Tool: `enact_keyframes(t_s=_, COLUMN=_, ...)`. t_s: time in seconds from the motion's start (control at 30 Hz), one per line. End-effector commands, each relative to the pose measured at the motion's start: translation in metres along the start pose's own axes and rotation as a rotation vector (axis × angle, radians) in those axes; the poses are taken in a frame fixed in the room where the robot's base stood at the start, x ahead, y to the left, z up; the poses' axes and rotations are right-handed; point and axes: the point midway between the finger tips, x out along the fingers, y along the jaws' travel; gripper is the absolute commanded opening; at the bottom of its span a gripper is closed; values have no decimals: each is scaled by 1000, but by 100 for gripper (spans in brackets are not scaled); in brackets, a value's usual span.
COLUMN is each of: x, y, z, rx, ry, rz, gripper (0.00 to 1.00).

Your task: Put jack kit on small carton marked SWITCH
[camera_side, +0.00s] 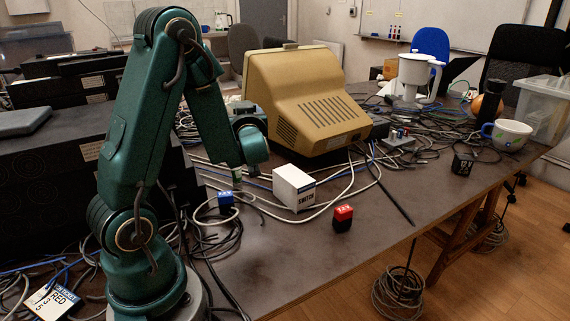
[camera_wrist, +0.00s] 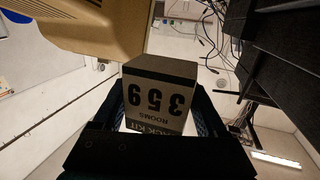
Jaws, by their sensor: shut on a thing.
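In the side view my wrist is in the air in front of the beige monitor, and I cannot clearly make out the fingers or the jack kit there. The small carton marked SWITCH (camera_side: 294,187) is a white box standing on the table, right of and below my wrist. Its top looks bare.
A blue block (camera_side: 226,200) and a red-and-black block (camera_side: 343,217) stand near the carton. Cables lie around them. The beige monitor (camera_side: 309,103) stands behind, and black equipment (camera_side: 55,180) fills the left. The front table area is fairly clear.

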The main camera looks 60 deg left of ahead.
Motion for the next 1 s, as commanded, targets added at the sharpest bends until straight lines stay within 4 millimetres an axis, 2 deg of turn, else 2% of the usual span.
enact_keyframes(t_s=0.53, x=-22, y=93, z=60, rx=0, ry=1, rz=3, gripper=14)
enact_keyframes(t_s=0.7, x=-24, y=107, z=68, rx=0, ry=1, rz=-1, gripper=14)
enact_keyframes(t_s=0.83, x=-25, y=110, z=74, rx=1, ry=0, rz=-3, gripper=14)
enact_keyframes(t_s=1.0, x=-24, y=109, z=97, rx=5, ry=-2, rz=-3, gripper=14)
